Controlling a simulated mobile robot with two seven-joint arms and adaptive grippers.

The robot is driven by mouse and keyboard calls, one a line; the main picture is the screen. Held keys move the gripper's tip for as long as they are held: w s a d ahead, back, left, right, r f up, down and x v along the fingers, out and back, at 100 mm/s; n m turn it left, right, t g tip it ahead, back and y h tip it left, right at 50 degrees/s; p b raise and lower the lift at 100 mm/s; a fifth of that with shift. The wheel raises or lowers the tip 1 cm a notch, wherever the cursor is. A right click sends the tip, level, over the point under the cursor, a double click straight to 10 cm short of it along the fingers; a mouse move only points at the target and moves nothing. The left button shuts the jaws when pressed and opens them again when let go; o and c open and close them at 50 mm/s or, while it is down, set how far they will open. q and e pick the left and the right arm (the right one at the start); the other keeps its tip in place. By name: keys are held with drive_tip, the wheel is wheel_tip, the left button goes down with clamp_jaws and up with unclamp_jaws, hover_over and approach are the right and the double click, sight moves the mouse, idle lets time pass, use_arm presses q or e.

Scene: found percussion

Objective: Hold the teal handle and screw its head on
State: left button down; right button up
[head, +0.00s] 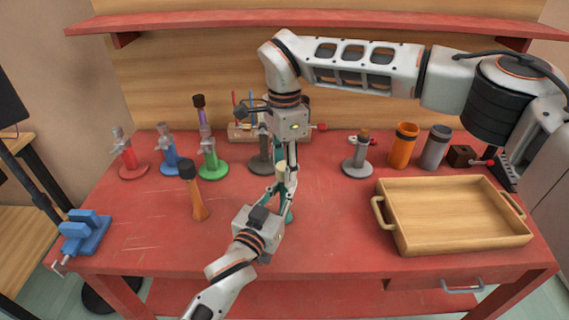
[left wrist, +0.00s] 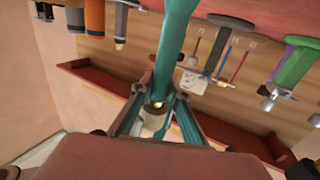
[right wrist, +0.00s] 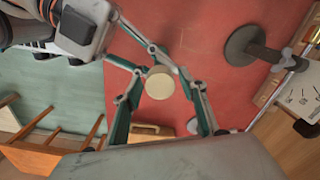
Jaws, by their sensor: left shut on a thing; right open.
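The teal handle (left wrist: 176,45) passes between the fingers of my left gripper (left wrist: 157,98), which is shut on it. In the head view its teal foot (head: 289,216) shows behind my left gripper (head: 279,188). A cream head (head: 281,168) is at the handle's top end; it also shows in the left wrist view (left wrist: 154,126), next to a small gold bit. I cannot tell how firmly it sits. My right gripper (head: 287,178) points down from above, open. In the right wrist view the round cream head (right wrist: 160,84) lies between its spread fingers, with gaps visible.
Red, blue and green stands (head: 208,160) are at the left, with an orange-brown mallet (head: 194,192) and a blue vise (head: 85,232). A grey stand (head: 357,160), orange cup (head: 403,145) and grey cup (head: 435,148) are at the right. A wooden tray (head: 392,236) is at the front right.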

drive_tip(key=c, duration=1.1)
drive_tip(key=m, duration=0.4)
drive_tip(key=shift+m, duration=0.4)
drive_tip(key=shift+c, duration=0.2)
drive_tip(key=m, duration=1.9)
drive_tip(key=shift+m, duration=0.3)
drive_tip(key=o, duration=1.3)
wheel_tip(320, 180, up, 12)
drive_tip(key=shift+f, duration=0.1)
